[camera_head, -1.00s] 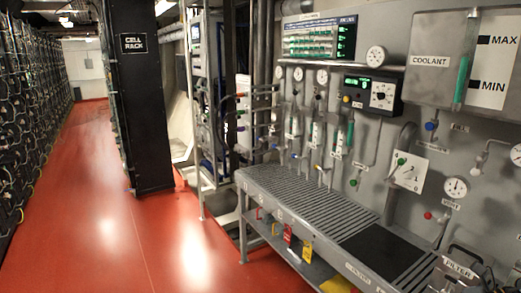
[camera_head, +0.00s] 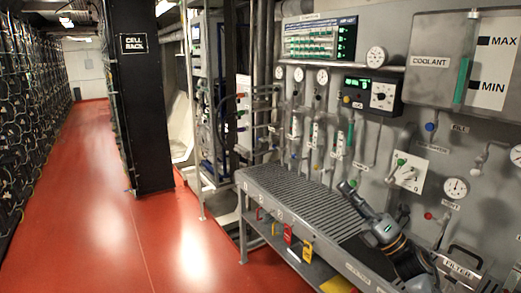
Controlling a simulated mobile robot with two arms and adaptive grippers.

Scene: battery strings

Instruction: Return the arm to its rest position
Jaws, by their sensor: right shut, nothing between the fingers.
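My right arm (camera_head: 385,232) comes in from the lower right, over the right part of the grated bench. My right gripper (camera_head: 346,188) is at its end, dark and slim, pointing up and to the left. Its fingers are together with nothing held. In the picture it overlaps the bench's far edge and the foot of the panel; I cannot tell whether it touches anything. My left gripper is not in view.
The grated bench (camera_head: 290,196) runs along the grey panel with gauges, valves and a coolant tank (camera_head: 431,45). Coloured tags (camera_head: 307,250) hang at its front. A filter box (camera_head: 462,262) stands at lower right. The red floor (camera_head: 95,215) at left is clear beside the black cell rack column (camera_head: 140,110).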

